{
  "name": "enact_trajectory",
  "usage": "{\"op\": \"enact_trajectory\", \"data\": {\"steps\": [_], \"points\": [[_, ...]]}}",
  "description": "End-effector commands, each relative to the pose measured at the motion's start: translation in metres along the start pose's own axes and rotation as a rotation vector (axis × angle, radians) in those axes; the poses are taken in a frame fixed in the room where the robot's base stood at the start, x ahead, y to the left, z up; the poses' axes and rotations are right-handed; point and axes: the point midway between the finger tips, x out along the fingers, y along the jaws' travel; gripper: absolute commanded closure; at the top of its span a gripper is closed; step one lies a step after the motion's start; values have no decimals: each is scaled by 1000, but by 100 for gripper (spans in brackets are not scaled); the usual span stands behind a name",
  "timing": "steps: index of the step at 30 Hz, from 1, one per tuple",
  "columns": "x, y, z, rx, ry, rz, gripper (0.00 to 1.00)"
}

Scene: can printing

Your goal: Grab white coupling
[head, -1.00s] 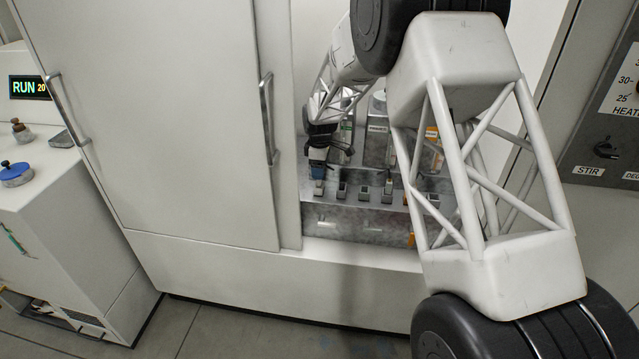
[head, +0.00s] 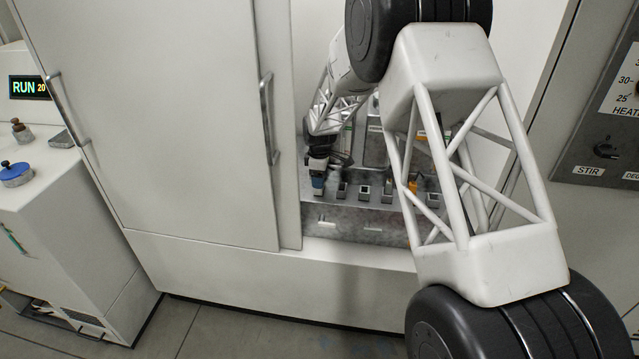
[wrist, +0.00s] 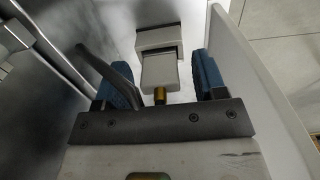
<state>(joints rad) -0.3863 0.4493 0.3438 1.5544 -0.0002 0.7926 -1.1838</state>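A white, block-like coupling (wrist: 160,72) with a brass-coloured stub shows in the wrist view, at a pale socket (wrist: 157,39). My gripper (wrist: 163,82) has its two blue-padded fingers on either side of the coupling. A gap shows between the coupling and the right finger; the left finger is closer, and I cannot tell whether it touches. In the head view my gripper (head: 318,185) is low at the left end of a grey rack (head: 350,222) inside the cabinet. It hides the coupling there.
Several small square sockets (head: 364,192) line the rack to the right of my gripper. The cabinet door (head: 160,110) stands to the left. In the wrist view a white wall edge (wrist: 262,85) runs close beside the right finger.

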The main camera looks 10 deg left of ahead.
Motion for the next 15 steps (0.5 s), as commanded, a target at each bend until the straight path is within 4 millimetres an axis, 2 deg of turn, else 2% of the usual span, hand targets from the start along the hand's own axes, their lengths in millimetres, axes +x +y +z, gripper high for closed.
{"op": "enact_trajectory", "data": {"steps": [1, 10, 15], "points": [[0, 0, 0, 0, 0, 0, 43], [0, 0, 0, 0, 0, 0, 89], [0, 0, 0, 0, 0, 0, 90]]}}
